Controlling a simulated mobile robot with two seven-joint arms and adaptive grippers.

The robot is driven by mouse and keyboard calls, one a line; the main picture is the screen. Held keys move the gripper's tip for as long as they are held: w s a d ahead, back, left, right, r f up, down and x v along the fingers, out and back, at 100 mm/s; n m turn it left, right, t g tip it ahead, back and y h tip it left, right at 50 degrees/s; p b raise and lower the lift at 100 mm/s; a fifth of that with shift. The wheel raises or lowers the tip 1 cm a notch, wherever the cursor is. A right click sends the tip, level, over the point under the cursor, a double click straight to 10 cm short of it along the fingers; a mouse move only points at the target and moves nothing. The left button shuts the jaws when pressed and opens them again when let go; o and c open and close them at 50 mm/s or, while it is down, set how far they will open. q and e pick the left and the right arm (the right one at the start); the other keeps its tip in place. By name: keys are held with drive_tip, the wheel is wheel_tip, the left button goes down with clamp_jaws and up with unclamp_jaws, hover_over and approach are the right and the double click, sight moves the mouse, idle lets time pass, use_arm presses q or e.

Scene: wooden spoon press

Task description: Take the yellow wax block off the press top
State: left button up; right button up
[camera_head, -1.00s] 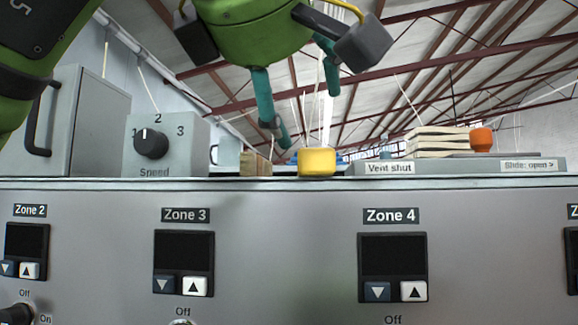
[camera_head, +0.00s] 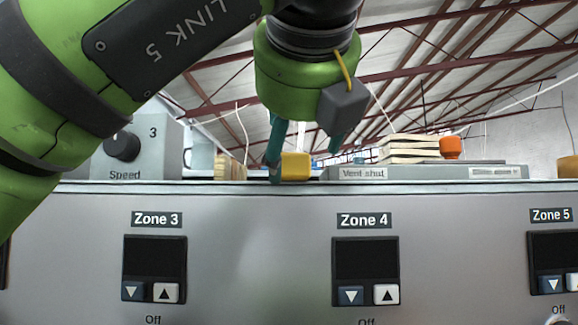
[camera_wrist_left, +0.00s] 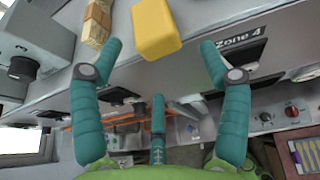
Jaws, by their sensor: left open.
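The yellow wax block (camera_head: 295,167) sits on the press top (camera_head: 200,183) near its front edge, partly behind a finger of my left gripper in the head view. It also shows in the left wrist view (camera_wrist_left: 156,30), at the top middle. My left gripper (camera_head: 305,164) is open and low over the press top, its teal fingers spread on either side of the block. In the left wrist view the fingertips (camera_wrist_left: 160,47) are apart, with the block between and just beyond them. I see no contact. My right gripper is not in view.
To the right are a flat "Vent shut" cover (camera_head: 430,173), a stack of pale wooden pieces (camera_head: 408,149) and an orange object (camera_head: 451,148). The front panel (camera_head: 260,270) drops below the edge.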

sight(293, 165)
use_arm(q)
drive_tip(key=p+x, duration=0.1)
drive_tip(key=x, duration=0.4)
drive_tip(key=shift+w+a+p, duration=0.1)
drive_tip(key=shift+w+p, duration=0.1)
drive_tip(key=shift+p, duration=0.1)
drive_tip(key=shift+s, duration=0.15)
drive_tip(key=c, duration=0.4)
drive_tip(key=shift+s, duration=0.1)
drive_tip(key=c, duration=0.9)
